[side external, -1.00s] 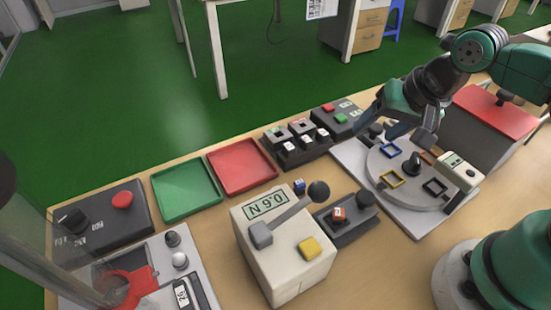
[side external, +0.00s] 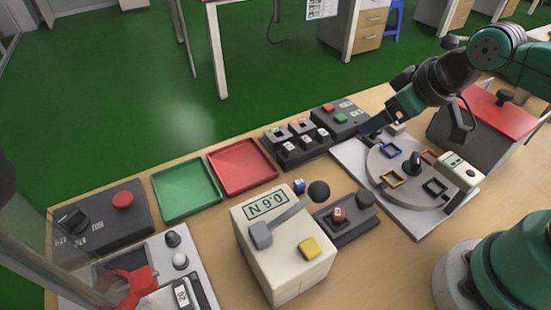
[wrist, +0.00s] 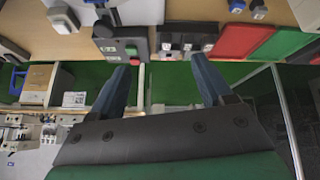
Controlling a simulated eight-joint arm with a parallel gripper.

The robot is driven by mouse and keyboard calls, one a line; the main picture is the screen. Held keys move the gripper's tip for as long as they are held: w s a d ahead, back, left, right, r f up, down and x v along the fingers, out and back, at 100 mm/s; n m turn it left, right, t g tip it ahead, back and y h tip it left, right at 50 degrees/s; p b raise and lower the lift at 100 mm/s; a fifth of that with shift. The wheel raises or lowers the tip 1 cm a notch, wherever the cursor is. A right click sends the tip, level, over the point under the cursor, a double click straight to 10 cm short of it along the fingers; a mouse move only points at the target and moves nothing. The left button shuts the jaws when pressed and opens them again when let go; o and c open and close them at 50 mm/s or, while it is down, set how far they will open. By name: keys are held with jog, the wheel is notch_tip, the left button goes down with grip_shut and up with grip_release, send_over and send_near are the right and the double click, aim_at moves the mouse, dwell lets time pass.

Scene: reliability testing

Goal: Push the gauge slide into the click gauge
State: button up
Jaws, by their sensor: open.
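The click gauge looks to be the cream box (side external: 283,255) with a display, a lever ending in a black ball and a yellow button. At its right sits a dark base (side external: 335,232) with a black knob (side external: 366,200) and a small red-orange block (side external: 339,214). This seems to be the gauge slide. My gripper (side external: 372,127) is up and right of them, by the left edge of the round turntable's plate. In the wrist view my gripper (wrist: 160,72) has its two blue fingers wide apart with nothing between them. The gauge slide cannot be made out clearly there.
The turntable (side external: 397,165) with coloured frames stands at right, near a red-lidded box (side external: 495,110). Red (side external: 243,168) and green (side external: 185,190) trays and a black switch unit (side external: 297,142) line the back. A black button box (side external: 340,120) stands close to my gripper.

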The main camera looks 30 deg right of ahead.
aim_at(366, 196)
jog(key=s+a+f+n+g, duration=0.1)
jog(key=n+g, duration=0.1)
jog(key=n, duration=0.5)
jog(key=s+a+f+n+g, duration=0.1)
jog(key=a+n, duration=0.1)
jog(key=n, duration=0.5)
jog(key=s+a+f+n+g, duration=0.1)
jog(key=s+f+n+g, duration=0.1)
jog(key=n, duration=0.4)
jog(key=shift+a+n+g, duration=0.2)
jog(key=shift+n+g, duration=0.1)
jog(key=shift+n, duration=0.1)
jog(key=n, duration=0.2)
jog(key=s+n+g, duration=0.1)
jog(key=shift+a+f+n, duration=0.25)
jog(key=shift+f+n, duration=0.05)
jog(key=shift+n, duration=0.1)
jog(key=shift+f, duration=2.75)
jog(key=shift+c, duration=0.2)
grip_shut()
jog(key=shift+a, duration=0.1)
